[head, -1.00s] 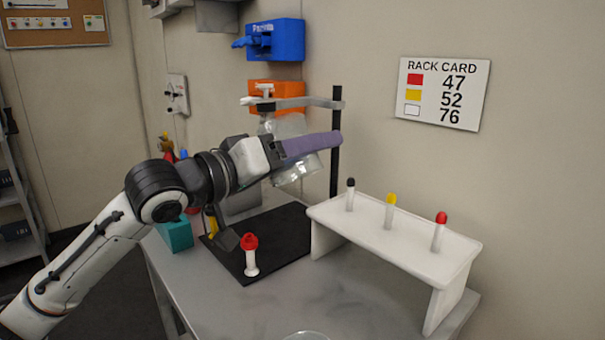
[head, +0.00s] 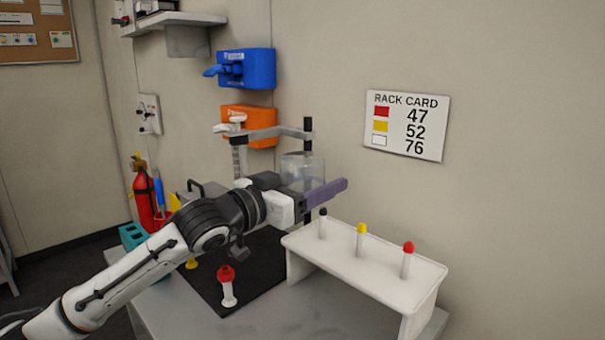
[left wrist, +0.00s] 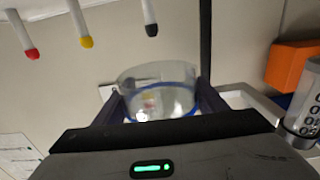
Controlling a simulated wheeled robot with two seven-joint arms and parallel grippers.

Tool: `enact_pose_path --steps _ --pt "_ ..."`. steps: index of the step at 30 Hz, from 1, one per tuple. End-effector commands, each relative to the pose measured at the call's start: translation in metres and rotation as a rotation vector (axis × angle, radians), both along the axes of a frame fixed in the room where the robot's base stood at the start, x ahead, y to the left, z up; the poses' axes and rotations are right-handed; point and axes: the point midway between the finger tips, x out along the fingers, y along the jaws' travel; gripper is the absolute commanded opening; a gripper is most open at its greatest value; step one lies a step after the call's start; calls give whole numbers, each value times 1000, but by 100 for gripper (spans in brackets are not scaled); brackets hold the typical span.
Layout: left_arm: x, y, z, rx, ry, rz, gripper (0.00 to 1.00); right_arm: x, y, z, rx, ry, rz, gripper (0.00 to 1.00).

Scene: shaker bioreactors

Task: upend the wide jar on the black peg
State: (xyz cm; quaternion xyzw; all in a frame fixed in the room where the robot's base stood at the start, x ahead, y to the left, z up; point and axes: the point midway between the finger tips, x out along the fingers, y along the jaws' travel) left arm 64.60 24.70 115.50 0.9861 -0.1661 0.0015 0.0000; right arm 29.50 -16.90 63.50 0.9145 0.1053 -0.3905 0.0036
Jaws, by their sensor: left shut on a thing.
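The wide jar (head: 302,168) is clear glass, and a blue band shows on it in the left wrist view (left wrist: 157,88). My left gripper (head: 325,194) has purple fingers and is shut on the jar's sides. The jar's axis stands about vertical; I cannot tell for sure which end is its mouth. The black peg (head: 322,224) has a white stem and black tip, and stands at the left end of the white rack. The jar is above and left of it in the head view, apart from it. The peg also shows in the left wrist view (left wrist: 151,17). My right gripper is out of view.
The white rack (head: 425,272) also carries a yellow peg (head: 361,240) and a red peg (head: 406,260). A red-topped piece (head: 227,286) stands on the black mat (head: 200,283). A dark stand post with a clamp arm (head: 270,133) rises behind the jar.

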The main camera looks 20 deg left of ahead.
Motion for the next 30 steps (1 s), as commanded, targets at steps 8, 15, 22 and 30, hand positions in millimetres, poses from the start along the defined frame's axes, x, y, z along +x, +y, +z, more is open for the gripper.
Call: enact_pose_path --steps 8,15,22,30 --pt "32 -12 0 -3 1 0 35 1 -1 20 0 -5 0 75" --pt "59 -22 -4 -1 0 -1 35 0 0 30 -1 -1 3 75" --pt "59 -21 -38 -1 1 -1 35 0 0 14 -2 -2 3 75" --pt "59 -21 -70 0 2 0 35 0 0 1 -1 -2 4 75"
